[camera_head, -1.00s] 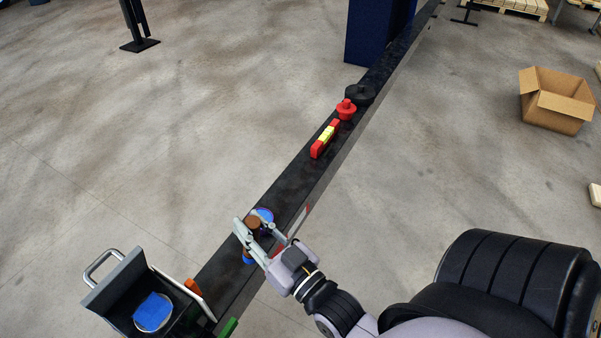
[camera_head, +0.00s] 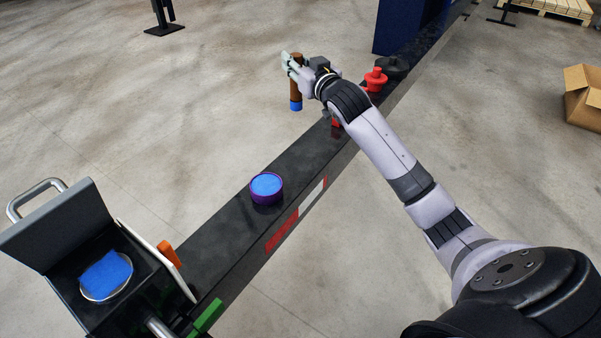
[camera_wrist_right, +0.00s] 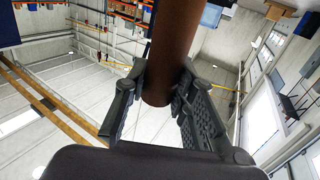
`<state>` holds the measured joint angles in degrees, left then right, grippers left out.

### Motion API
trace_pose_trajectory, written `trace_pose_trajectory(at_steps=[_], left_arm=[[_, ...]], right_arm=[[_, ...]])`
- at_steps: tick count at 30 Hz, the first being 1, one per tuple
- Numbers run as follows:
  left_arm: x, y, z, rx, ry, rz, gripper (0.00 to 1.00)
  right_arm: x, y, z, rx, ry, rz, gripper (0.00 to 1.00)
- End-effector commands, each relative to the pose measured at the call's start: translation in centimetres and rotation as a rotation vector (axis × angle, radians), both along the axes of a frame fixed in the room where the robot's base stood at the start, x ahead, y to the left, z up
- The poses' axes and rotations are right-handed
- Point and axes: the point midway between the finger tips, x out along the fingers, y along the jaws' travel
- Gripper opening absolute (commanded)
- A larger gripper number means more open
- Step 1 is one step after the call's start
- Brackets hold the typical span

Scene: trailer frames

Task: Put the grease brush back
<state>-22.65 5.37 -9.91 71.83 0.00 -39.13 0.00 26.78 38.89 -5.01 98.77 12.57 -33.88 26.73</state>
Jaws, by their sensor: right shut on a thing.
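My right gripper (camera_head: 294,66) is shut on the grease brush (camera_head: 296,92), which has a brown handle and a blue lower end. The brush hangs upright in the air, above and left of the black beam (camera_head: 222,215). In the right wrist view the brown handle (camera_wrist_right: 178,50) stands between the two fingers (camera_wrist_right: 155,105). A round purple tin (camera_head: 266,195) filled with blue grease sits on the beam, apart from the brush. My left gripper is not in view.
A black open box (camera_head: 60,240) with a handle and a blue-topped round item (camera_head: 107,275) stands at the left. A red knobbed piece (camera_head: 375,78) and a black round piece (camera_head: 393,68) sit farther along the beam. A cardboard box (camera_head: 585,100) lies on the floor at right.

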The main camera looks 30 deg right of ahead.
Motion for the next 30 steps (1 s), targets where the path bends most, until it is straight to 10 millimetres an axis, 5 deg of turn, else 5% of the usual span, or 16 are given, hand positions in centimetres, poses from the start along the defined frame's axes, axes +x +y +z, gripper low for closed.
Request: trace_pose_trajectory(at_steps=[5,18,30], left_arm=[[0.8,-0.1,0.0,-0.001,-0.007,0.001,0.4],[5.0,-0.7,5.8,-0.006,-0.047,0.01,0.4],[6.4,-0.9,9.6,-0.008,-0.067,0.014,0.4]], right_arm=[[0.2,-1.4,-0.7,0.0,0.009,-0.029,0.0],[0.1,-1.3,-12.2,0.001,0.008,-0.029,0.0],[0.1,-1.2,-17.2,0.0,0.008,-0.027,0.0]])
